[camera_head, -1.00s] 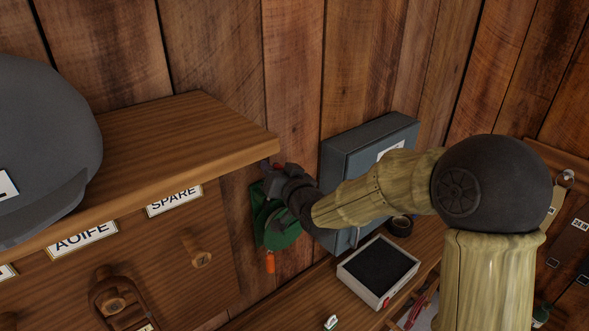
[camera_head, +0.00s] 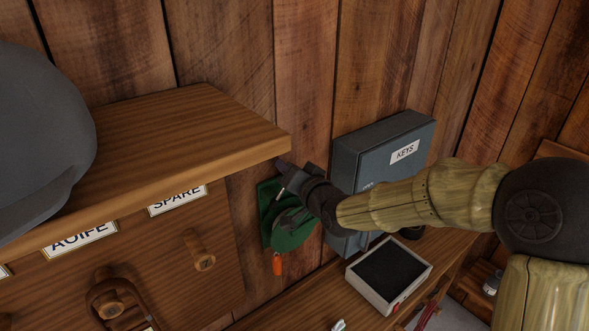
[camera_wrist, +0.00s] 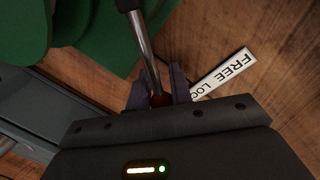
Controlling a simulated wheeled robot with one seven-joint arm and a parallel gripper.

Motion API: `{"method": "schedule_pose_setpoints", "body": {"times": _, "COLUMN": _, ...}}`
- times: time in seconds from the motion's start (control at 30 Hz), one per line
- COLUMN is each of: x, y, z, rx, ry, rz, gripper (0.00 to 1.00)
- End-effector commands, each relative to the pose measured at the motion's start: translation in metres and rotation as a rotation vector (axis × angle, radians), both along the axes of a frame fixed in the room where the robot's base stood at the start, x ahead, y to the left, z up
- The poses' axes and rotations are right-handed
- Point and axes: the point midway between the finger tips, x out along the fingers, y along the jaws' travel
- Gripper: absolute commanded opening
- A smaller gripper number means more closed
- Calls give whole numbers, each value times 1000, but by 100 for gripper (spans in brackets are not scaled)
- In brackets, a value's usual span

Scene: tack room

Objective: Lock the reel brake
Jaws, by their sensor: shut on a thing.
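The green reel (camera_head: 292,232) is mounted low on the plank wall, right of the wooden cabinet, with an orange piece (camera_head: 277,264) hanging under it. It fills the top left of the wrist view (camera_wrist: 25,25). A metal brake lever (camera_wrist: 143,45) with a red end (camera_wrist: 160,100) runs from the reel to my gripper (camera_wrist: 160,88), which is shut on it near the red end. In the head view my gripper (camera_head: 284,167) is above the reel, and my wrist partly hides the reel. A white label (camera_wrist: 225,75) reads "FREE LOC", its rest hidden by my gripper.
The wooden cabinet top (camera_head: 200,125) juts out close left of my gripper. A grey key box (camera_head: 375,150) is on the wall just right, behind my arm. An open tray (camera_head: 390,273) with a dark inside stands on the bench below. A grey cap (camera_head: 40,140) is far left.

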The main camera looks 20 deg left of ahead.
Motion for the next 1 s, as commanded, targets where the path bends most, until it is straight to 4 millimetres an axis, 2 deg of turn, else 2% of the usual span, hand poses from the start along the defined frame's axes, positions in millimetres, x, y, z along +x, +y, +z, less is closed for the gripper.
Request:
{"method": "schedule_pose_setpoints", "body": {"times": 0.27, "x": 1, "y": -1, "z": -1, "rx": -1, "ry": 4, "rz": -3, "gripper": 0}}
{"method": "schedule_pose_setpoints", "body": {"times": 0.3, "x": 1, "y": -1, "z": -1, "rx": -1, "ry": 4, "rz": -3, "gripper": 25}}
{"method": "schedule_pose_setpoints", "body": {"times": 0.33, "x": 1, "y": -1, "z": -1, "rx": -1, "ry": 4, "rz": -3, "gripper": 31}}
{"method": "schedule_pose_setpoints", "body": {"times": 0.73, "x": -1, "y": -5, "z": 0, "rx": 0, "ry": 1, "rz": -4, "gripper": 31}}
{"method": "schedule_pose_setpoints", "body": {"times": 1.0, "x": -20, "y": -31, "z": 3, "rx": -1, "ry": -2, "rz": -5, "gripper": 31}}
